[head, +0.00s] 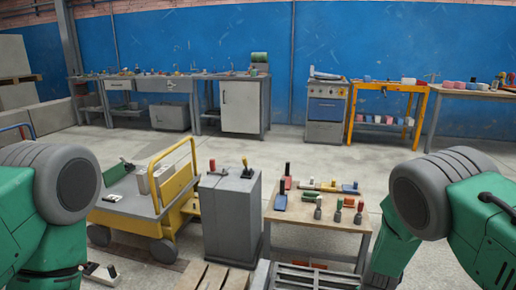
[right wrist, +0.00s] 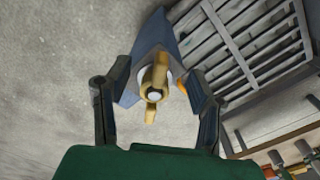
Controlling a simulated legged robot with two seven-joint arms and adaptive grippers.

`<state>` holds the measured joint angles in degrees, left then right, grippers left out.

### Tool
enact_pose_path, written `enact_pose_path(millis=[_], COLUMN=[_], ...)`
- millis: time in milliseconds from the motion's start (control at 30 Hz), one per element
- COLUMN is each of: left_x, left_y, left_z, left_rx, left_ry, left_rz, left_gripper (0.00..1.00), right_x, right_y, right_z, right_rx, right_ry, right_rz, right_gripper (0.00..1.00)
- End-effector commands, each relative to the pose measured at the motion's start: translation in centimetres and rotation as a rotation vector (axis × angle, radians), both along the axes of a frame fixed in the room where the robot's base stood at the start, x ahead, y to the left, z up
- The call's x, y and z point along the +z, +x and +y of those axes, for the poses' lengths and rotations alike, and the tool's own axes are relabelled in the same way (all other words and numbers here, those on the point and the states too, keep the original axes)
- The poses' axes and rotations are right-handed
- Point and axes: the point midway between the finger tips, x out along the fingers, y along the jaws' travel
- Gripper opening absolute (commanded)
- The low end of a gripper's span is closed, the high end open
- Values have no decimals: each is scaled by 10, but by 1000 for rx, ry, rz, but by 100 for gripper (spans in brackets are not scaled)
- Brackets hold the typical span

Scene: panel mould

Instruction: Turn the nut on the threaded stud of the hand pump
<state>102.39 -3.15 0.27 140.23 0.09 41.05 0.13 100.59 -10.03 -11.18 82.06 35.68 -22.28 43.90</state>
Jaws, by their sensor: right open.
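In the right wrist view, a brass-coloured winged nut (right wrist: 150,114) sits around the pale round end of a stud (right wrist: 154,95). Its wings point roughly up and down in the picture. Behind it is the blue-grey body of the hand pump (right wrist: 156,36), partly hidden by the nut and fingers. My right gripper (right wrist: 157,88) is open, with one finger on each side of the nut in the picture. I see no clear contact, and the depth between fingers and nut is hard to tell. In the head view neither gripper shows, and I cannot make out the pump.
A grey slatted pallet (right wrist: 245,45) lies close beside the pump. In the head view, a wooden table (head: 312,217) with small tools, a grey cabinet (head: 231,215) and a yellow cart (head: 180,215) stand ahead. Bare concrete floor (head: 240,145) lies beyond them.

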Motion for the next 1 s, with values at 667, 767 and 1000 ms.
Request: enact_pose_path(millis=[667,767,1000], left_x=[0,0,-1], left_y=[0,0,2], left_z=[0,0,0], left_rx=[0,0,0], left_ry=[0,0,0], left_rz=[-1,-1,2], left_gripper=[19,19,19], right_x=[112,115,116], right_y=[2,2,2], right_z=[1,1,1], right_rx=[0,1,1], right_ry=[-1,-1,-1], right_rz=[-1,-1,-1], right_gripper=[49,49,53])
